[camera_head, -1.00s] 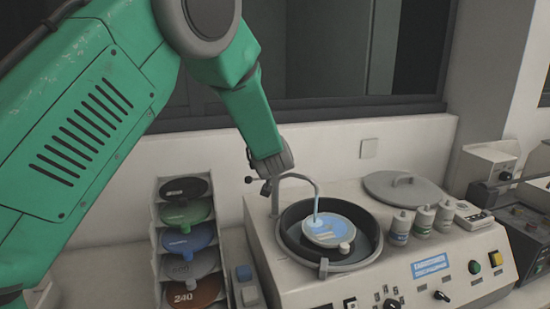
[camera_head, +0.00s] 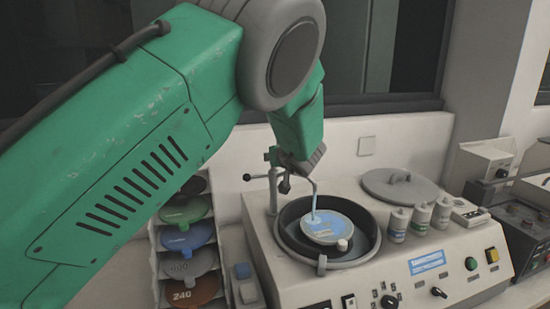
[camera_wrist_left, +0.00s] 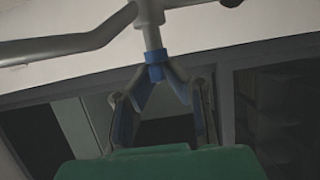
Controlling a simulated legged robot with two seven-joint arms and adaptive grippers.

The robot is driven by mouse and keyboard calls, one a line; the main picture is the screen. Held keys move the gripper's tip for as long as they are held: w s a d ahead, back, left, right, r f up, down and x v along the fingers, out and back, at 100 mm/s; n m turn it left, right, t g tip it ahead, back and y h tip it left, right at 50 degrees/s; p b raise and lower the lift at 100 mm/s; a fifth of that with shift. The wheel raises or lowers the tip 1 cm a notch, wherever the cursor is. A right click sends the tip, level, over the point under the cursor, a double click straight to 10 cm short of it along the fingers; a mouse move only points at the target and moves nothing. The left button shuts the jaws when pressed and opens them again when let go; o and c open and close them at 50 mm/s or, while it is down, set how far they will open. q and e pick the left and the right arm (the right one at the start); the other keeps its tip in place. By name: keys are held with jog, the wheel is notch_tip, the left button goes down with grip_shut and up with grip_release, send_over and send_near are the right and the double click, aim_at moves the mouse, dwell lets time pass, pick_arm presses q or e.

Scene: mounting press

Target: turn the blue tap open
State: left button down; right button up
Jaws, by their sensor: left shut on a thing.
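The blue tap (camera_wrist_left: 155,65) is a small blue collar on a grey stem in the left wrist view. My left gripper (camera_wrist_left: 157,80) has its two fingers closed on it from either side. In the head view my left gripper (camera_head: 287,182) is beside the grey tap post (camera_head: 273,188), at the back of the bowl; the blue part is hidden there. A thin curved spout (camera_head: 315,188) reaches over the bowl. A pale blue streak runs from it down to the blue-white disc (camera_head: 325,226). My right gripper is not in view.
The grey machine (camera_head: 397,280) carries a dark bowl (camera_head: 366,244), a round lid (camera_head: 400,186) and several small bottles (camera_head: 420,218). A rack (camera_head: 155,270) of coloured discs stands to its left. A wall with a window is close behind the tap.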

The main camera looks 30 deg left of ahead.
pick_arm(q)
jog(key=shift+d+f, duration=0.1)
jog(key=shift+f, duration=0.2)
jog(key=c, duration=1.6)
grip_release()
jog(key=shift+d+r, duration=0.1)
jog(key=shift+s+d+r, duration=0.1)
jog(key=shift+d+r, duration=0.1)
jog(key=v, duration=0.7)
jog(key=shift+f, duration=0.1)
